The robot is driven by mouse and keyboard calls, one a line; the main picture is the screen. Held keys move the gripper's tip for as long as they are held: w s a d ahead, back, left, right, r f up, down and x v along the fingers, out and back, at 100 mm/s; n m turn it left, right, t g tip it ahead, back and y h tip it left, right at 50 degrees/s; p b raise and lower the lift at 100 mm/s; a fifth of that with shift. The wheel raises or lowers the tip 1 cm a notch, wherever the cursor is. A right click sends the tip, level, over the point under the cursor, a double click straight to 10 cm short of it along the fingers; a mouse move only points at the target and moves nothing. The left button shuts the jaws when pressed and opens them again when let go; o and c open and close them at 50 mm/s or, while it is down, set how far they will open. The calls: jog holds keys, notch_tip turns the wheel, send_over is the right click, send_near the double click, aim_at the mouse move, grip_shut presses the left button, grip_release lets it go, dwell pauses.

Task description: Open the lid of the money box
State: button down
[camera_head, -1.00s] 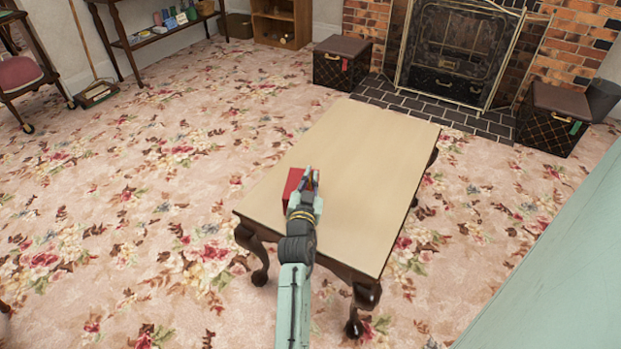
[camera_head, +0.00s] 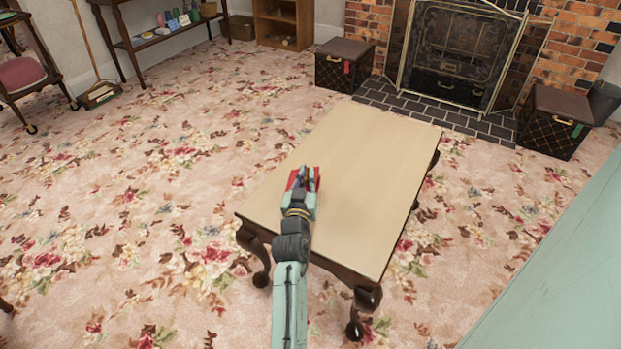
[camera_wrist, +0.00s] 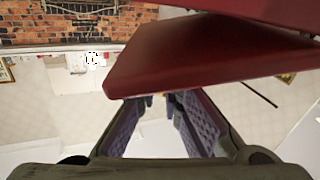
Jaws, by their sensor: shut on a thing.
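The red money box (camera_head: 291,180) is on the near left part of the table, mostly hidden behind my gripper in the head view. My gripper (camera_head: 306,175) is over it, with red showing on both sides of the fingers. In the wrist view a red panel of the box (camera_wrist: 190,60) slants across the middle. A dark wedge-shaped gap parts it from another red part at the upper right. My gripper's fingertips (camera_wrist: 160,100) meet the lower edge of the panel and are shut on it. The exact contact is partly hidden.
The wooden table (camera_head: 370,150) is otherwise bare. Flowered carpet (camera_head: 140,220) lies around it. Two dark storage boxes (camera_head: 343,66) (camera_head: 556,120) flank the fireplace (camera_head: 455,55) beyond. A pale green surface (camera_head: 560,265) fills the lower right.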

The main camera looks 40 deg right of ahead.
aim_at(288, 186)
jog(key=w+a+r+n, duration=0.1)
jog(key=n, duration=0.1)
jog(key=w+a+r+n, duration=0.1)
jog(key=n, duration=0.1)
jog(key=shift+n+p, duration=0.3)
jog(key=shift+p, duration=0.05)
jog(key=w+a+n, duration=0.1)
jog(key=n, duration=0.2)
jog(key=shift+w+a+r+n, duration=0.2)
jog(key=shift+w+a+n, duration=0.2)
jog(key=shift+w+a+f+n, duration=0.35)
jog(key=shift+w+a+n, duration=0.25)
jog(key=shift+n, duration=0.75)
jog(key=shift+w+a+f+n, duration=0.4)
jog(key=shift+w+a+n, duration=0.2)
jog(key=shift+n, duration=0.7)
jog(key=shift+w+a+f+n, duration=0.35)
jog(key=shift+w+a+n, duration=0.25)
jog(key=shift+n, duration=0.75)
jog(key=shift+f, duration=0.1)
jog(key=c, duration=2)
grip_release()
jog(key=shift+o, duration=1.4)
jog(key=shift+r, duration=0.25)
